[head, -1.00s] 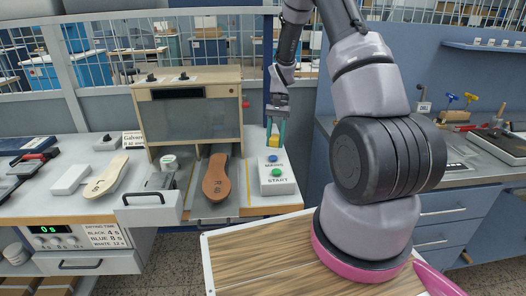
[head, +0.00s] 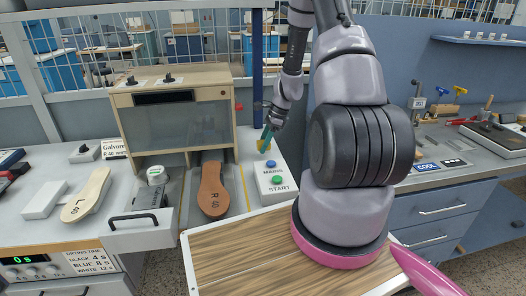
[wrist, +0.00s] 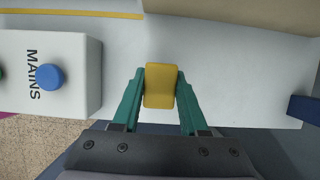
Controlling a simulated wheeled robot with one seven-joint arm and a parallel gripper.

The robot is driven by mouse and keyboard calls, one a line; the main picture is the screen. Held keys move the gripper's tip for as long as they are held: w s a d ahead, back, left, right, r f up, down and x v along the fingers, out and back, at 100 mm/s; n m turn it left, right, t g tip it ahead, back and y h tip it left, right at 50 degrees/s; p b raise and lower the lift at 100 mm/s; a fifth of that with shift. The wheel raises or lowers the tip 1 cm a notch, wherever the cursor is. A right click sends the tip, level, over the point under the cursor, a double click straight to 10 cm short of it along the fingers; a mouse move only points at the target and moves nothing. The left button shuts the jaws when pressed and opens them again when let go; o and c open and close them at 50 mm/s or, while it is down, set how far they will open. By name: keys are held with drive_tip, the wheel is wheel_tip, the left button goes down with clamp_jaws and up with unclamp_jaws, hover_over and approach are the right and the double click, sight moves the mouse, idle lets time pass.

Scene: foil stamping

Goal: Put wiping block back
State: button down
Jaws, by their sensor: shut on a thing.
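The wiping block is a small yellow block (wrist: 161,86), upright in the wrist view between the two green fingers of my gripper (wrist: 161,96). The fingers touch it on both sides, so my gripper is shut on it. In the head view my gripper (head: 266,136) is over the back right of the white bench, behind the control box. The yellow block (head: 261,144) shows only small there, partly covered by the fingers. The block is over or on the white bench top; I cannot tell whether it touches.
The control box (head: 274,177) with blue MAINS and green START buttons stands just beside the block. The cabinet machine (head: 180,115) is to the left, with a brown sole (head: 213,190) in front. A pale sole (head: 87,195) and white block (head: 44,200) lie further left.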

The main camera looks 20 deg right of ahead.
drive_tip(key=shift+f, duration=1.4)
drive_tip(key=shift+f, duration=0.15)
drive_tip(key=shift+c, duration=2.2)
unclamp_jaws()
